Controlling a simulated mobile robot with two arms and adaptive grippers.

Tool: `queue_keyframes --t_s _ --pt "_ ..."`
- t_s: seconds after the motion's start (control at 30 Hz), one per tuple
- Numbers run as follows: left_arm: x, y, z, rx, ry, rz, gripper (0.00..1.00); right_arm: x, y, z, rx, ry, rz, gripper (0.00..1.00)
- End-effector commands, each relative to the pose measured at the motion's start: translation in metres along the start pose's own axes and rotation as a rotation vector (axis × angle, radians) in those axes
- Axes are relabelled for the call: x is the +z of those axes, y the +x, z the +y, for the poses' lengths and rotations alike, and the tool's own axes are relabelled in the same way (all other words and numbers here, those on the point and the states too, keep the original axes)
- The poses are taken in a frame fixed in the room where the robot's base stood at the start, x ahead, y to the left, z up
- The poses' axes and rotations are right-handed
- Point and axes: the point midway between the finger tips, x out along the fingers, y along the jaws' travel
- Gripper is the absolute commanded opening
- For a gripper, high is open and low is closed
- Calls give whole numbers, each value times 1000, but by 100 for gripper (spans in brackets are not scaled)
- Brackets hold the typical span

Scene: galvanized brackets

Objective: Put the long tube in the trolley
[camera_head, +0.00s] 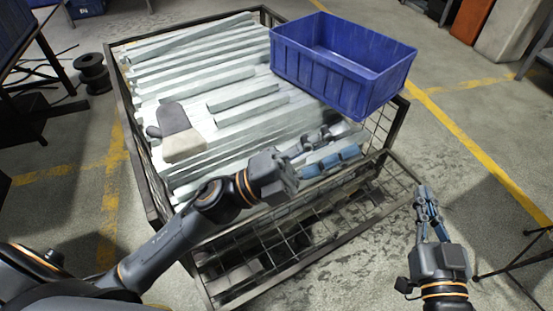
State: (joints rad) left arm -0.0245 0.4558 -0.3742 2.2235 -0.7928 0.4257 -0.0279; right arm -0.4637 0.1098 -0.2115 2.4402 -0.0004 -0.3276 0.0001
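A wire-mesh trolley (133,128) with a dark frame stands in the middle of the camera_head view. Several pale grey metal tubes (185,62) of differing lengths lie across its top; which one is the long tube I cannot tell. My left gripper (346,142) is over the trolley's front right part, its fingers apart, with no tube visible between them. The arm hides part of the tubes and front edge. My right gripper (426,192) is off the trolley's right side, above the floor. Its fingertips come together, with nothing seen between them.
A blue bin (335,75) sits on the trolley's back right corner. A dark spool (92,72) stands on the floor at left. The floor on the right, with yellow lines, is mostly clear.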

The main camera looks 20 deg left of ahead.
Motion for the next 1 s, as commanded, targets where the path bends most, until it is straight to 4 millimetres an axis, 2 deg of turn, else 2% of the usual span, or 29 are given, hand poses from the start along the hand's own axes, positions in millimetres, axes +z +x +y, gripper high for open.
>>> queue_keyframes --t_s 0.03,0.1,0.2,0.3,0.4,0.57,1.0 --pt "15 -8 -11 -87 -161 -146 37 0 0 0 0 0 1 0" --pt "40 -26 -17 -181 -376 -338 37 0 0 0 0 0 1 0" --pt "65 -60 -5 -270 -663 -576 37 0 0 0 0 0 1 0" --pt "74 -90 16 -315 -891 -747 37 0 0 0 0 0 1 0" --pt "74 -108 33 -334 -1045 -850 37 0 0 0 0 0 1 0" --pt "71 -118 43 -341 -1136 -905 37 0 0 0 0 0 2 0" --pt "72 -117 44 -338 -1134 -904 37 1 0 1 1 -1 -2 0"
